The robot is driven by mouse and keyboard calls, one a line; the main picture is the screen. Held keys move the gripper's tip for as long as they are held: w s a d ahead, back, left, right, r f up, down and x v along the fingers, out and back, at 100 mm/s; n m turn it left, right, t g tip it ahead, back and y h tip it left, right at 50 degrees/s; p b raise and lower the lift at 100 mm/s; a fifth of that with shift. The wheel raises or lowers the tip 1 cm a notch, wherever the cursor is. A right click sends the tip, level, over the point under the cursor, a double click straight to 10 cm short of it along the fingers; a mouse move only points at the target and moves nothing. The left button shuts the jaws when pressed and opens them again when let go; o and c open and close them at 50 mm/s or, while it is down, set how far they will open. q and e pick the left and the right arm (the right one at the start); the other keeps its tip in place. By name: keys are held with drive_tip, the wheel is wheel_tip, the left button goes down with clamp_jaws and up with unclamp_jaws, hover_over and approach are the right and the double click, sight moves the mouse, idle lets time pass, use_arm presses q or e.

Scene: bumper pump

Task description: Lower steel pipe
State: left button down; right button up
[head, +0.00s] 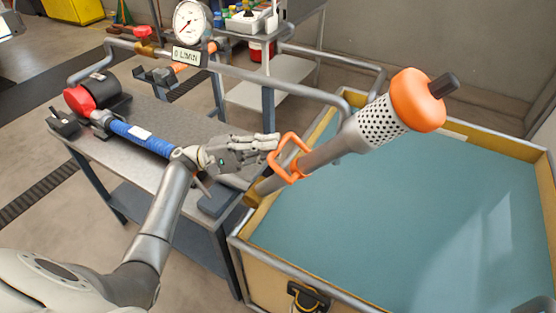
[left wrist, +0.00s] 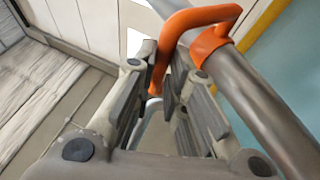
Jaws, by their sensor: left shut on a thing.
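The steel pipe (head: 330,153) slants up to the right over the tank of blue-green water in the head view. It carries a perforated strainer (head: 372,124) and an orange end cap (head: 418,99). An orange handle (head: 283,159) is fixed to its lower part. My left gripper (head: 272,142) is at this handle. In the left wrist view, the handle (left wrist: 168,50) passes between the fingers of my left gripper (left wrist: 172,92), which are shut on it. The pipe (left wrist: 262,110) runs along the right of the fingers there. My right gripper is not in view.
The tank (head: 245,258) has a yellow-brown wall and a metal rim. A steel workbench (head: 165,170) with a red and black pump (head: 92,97), a blue hose (head: 140,137) and a gauge (head: 190,22) stands on the left. Pipework runs behind the strainer. The water area at the right is clear.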

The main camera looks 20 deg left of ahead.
use_arm(q)
drive_tip(key=shift+w+a+r+b, duration=0.15)
drive_tip(key=shift+a+b, duration=0.65)
drive_tip(key=shift+a, duration=0.4)
drive_tip(key=shift+w+a+r+b, duration=0.1)
drive_tip(key=shift+a+b, duration=0.65)
drive_tip(key=shift+a, duration=0.45)
drive_tip(key=shift+s, duration=0.1)
drive_tip(key=shift+f, duration=0.15)
